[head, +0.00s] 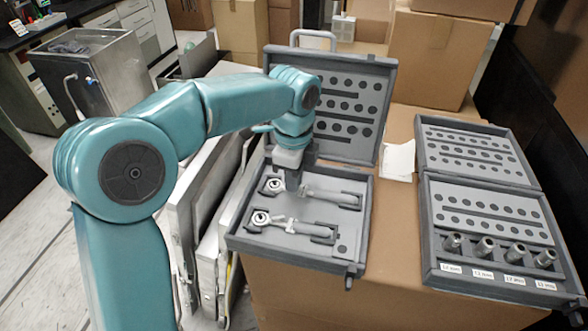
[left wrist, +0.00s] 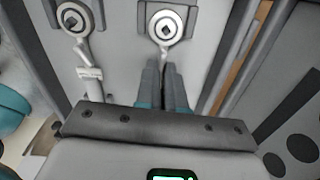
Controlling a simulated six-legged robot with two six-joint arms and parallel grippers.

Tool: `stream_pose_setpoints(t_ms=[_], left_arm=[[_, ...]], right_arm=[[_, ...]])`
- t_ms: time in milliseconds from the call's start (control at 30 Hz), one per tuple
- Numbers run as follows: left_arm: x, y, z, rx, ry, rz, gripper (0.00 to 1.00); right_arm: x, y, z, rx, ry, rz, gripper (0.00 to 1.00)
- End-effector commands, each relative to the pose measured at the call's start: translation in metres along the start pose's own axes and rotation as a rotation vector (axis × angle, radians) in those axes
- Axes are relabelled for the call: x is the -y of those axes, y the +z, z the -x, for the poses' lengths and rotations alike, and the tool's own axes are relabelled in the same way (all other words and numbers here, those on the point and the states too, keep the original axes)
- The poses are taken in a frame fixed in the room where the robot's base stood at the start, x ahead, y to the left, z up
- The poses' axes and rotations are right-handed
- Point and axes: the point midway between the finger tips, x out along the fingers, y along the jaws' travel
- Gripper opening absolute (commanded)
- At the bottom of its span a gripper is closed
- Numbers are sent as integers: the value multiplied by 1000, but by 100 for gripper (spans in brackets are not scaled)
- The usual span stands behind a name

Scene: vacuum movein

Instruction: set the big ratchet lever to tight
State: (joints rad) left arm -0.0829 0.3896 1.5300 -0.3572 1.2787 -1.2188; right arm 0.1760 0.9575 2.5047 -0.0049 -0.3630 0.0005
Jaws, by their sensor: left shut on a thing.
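Two ratchets lie in the open grey case (head: 290,262), one behind the other. The far ratchet (head: 273,185) has its round head to the left and its handle to the right. Its head looks slightly larger in the left wrist view (left wrist: 166,25), so I take it as the big one. The near ratchet (head: 260,218) lies parallel to it and also shows in the left wrist view (left wrist: 74,17). My left gripper (head: 293,183) points down just beside the far ratchet's head. Its fingers (left wrist: 166,68) are closed near the neck, hiding the lever and what they pinch. My right gripper is not in view.
The case's perforated lid (head: 345,105) stands upright behind my gripper. A second open case (head: 490,285) with several sockets lies to the right on the cardboard box (head: 390,275). A white paper (head: 398,160) lies between them. Flat panels (head: 200,215) lean at the left.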

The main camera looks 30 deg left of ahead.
Motion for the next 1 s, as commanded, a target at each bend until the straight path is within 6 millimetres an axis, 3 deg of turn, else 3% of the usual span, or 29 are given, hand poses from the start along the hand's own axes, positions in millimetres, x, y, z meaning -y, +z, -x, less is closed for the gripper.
stream_pose_setpoints(t_ms=[500, 1000], left_arm=[[-6, 1, 2, 0, 1, -339, 0], [-7, 2, 0, 0, 0, -406, 0]], right_arm=[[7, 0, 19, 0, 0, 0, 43], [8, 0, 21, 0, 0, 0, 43]])
